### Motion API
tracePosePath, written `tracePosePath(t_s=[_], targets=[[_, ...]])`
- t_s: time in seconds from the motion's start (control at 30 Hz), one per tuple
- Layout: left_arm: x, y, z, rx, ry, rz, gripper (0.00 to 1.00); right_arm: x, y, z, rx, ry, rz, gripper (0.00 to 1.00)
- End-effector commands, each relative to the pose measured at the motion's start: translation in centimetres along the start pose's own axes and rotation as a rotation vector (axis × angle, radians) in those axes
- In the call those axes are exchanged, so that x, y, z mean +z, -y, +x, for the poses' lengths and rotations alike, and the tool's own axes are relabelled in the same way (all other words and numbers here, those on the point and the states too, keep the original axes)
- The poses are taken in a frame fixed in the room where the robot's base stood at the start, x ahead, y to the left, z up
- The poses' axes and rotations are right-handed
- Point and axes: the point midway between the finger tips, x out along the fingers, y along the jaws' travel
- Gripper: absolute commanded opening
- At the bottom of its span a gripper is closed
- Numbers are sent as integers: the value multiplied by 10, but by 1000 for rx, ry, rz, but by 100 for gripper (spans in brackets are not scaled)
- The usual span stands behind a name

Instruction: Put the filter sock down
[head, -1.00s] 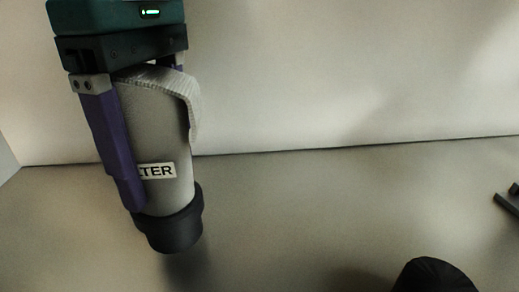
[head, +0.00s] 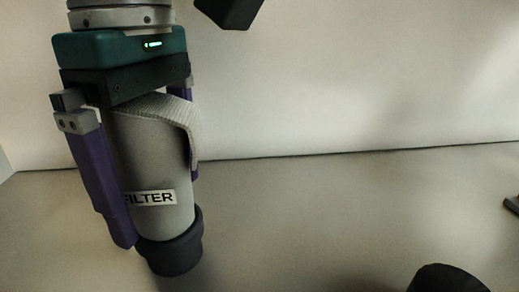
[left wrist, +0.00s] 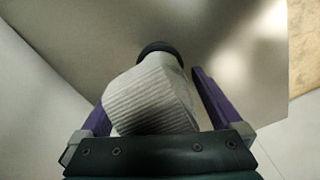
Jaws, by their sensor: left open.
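The filter sock (head: 152,165) is a grey cylinder with a ribbed flap at its top, a FILTER label and a black collar at its lower end. It stands nearly upright, slightly tilted in the head view. My left gripper (head: 158,205) points down around it, open, with one purple finger on each side. A gap shows between the left finger and the sock. In the left wrist view the sock (left wrist: 155,95) lies between the spread fingers, its black collar at the far end. The collar appears at the grey surface (head: 310,225); contact is hard to confirm. My right gripper is not seen.
A pale wall (head: 350,80) rises behind the grey surface. A dark rounded object (head: 447,279) shows at the bottom right, and a small dark piece (head: 512,205) at the right edge. The surface between is clear.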

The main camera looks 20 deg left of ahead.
Motion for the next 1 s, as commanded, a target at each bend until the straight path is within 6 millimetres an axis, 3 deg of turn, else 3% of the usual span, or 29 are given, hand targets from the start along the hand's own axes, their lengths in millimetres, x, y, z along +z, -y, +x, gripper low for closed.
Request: tracePosePath(t_s=[0.17, 0.6, 0.8, 1.0], targets=[[0, -1, -12, 1, 0, -1, 100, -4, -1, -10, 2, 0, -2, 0], [-5, -6, -107, 1, 1, -12, 100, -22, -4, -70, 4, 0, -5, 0], [-6, -6, -123, 0, 0, -15, 100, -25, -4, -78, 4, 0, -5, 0], [-6, -6, -123, 0, 0, -15, 100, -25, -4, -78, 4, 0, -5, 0]])
